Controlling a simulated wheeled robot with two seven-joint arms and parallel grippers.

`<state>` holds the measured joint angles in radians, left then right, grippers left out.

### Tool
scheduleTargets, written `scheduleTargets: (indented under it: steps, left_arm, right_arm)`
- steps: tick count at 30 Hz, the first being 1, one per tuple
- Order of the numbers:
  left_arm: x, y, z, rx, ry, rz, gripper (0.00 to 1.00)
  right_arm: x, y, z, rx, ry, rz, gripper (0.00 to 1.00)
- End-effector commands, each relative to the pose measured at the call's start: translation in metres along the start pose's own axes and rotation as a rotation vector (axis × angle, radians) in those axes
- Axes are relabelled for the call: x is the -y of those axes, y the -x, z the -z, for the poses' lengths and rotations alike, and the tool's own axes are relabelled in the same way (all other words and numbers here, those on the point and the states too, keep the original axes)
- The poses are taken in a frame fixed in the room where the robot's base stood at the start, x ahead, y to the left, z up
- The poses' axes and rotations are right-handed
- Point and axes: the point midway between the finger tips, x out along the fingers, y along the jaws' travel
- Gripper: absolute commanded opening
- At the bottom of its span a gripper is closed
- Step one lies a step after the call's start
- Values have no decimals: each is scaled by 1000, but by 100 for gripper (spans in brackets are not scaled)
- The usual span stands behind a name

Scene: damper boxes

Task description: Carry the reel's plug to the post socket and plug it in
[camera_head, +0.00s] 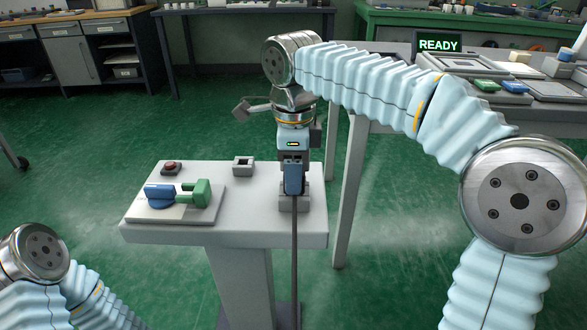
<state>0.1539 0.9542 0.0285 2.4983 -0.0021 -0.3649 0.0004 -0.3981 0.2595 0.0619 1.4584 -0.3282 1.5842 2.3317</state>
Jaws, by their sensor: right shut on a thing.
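The blue plug (293,179) is held by my right gripper (292,163), which points down over the right part of the grey post top (262,225). The fingers are partly hidden behind the plug. A dark cable (295,260) runs from the plug down over the post's front edge. A light grey block (295,205) stands on the post top directly around or behind the plug's lower end. I cannot tell whether the plug is seated in it. My left arm shows at the lower left, but its gripper is out of view.
A plate (172,213) with a blue and green switch or connector (195,198) sits on the post's left side. A red button (171,168) and a small grey square fitting (243,165) are behind it. A table (390,125) with a READY sign (438,44) stands at right.

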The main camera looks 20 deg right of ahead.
Motion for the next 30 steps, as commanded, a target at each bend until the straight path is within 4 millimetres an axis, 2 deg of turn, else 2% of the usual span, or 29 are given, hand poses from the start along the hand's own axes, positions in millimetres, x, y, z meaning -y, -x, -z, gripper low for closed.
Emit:
scheduleTargets:
  steps: [5, 6, 12, 24, 26, 30]
  left_arm:
    - [1, -3, 0, 0, 0, 0, 89]
    - [1, -3, 0, 0, 0, 0, 89]
    - [1, -3, 0, 0, 0, 0, 89]
    - [4, -1, 2, -5, 4, 4, 89]
    - [3, 1, 2, -5, 5, 5, 89]
    - [-2, 8, 0, -1, 1, 1, 89]
  right_arm:
    - [0, -5, 0, 0, 0, 0, 0]
    - [0, -6, 0, 0, 0, 0, 48]
    - [0, -5, 0, 0, 0, 1, 76]
    - [2, -4, 0, 2, -2, 8, 76]
    - [3, 4, 0, 4, -3, 10, 76]
    - [2, 34, 0, 6, -2, 12, 76]
